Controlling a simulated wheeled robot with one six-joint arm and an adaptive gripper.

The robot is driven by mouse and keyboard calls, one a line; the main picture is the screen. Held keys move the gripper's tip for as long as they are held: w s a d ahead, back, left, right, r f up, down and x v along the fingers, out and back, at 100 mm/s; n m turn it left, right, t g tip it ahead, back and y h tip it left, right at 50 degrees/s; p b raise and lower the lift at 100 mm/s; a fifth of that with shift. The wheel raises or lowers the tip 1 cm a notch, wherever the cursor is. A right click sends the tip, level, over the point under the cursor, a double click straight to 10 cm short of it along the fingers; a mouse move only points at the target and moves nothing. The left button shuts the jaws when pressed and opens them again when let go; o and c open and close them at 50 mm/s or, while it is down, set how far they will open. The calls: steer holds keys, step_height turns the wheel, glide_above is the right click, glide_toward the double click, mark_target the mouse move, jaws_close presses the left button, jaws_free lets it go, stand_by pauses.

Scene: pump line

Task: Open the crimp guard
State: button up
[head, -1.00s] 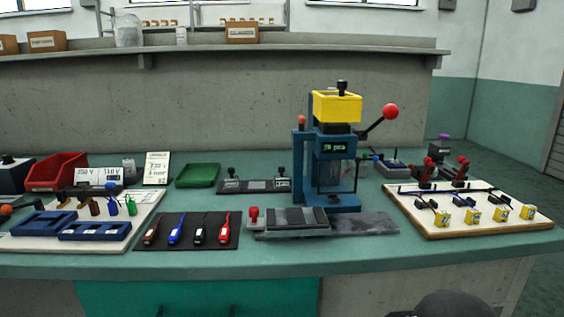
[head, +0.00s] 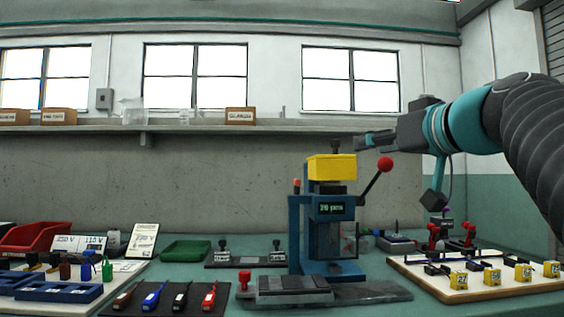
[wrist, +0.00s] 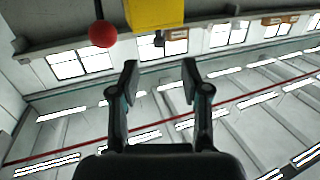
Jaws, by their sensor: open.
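The crimp press (head: 294,235) is a blue machine with a yellow top block (head: 332,168), a lever with a red ball (head: 385,163) and a small lit display. A clear panel (head: 335,240), seemingly the crimp guard, covers the opening below the display. My gripper (head: 365,141) is above and slightly right of the yellow block, apart from the guard. In the wrist view my gripper (wrist: 160,75) is open and empty, with the yellow block and red ball beyond its fingers. The guard is not in the wrist view.
A grey fixture (head: 290,287) with a red knob lies in front of the press. A board with yellow blocks (head: 490,283) is to the right. A mat with several tools (head: 165,300) and a green tray (head: 186,250) are to the left. A shelf (head: 220,127) runs behind.

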mark_target(337, 142)
steer(key=shift+t, duration=0.3)
steer(key=x, duration=0.4)
steer(key=r+p+x, duration=0.1)
steer(key=x, duration=0.8)
steer(key=shift+w+r, duration=0.25)
steer(key=shift+w, duration=0.05)
steer(key=shift+c, duration=0.3)
jaws_close()
steer(key=shift+a, duration=0.1)
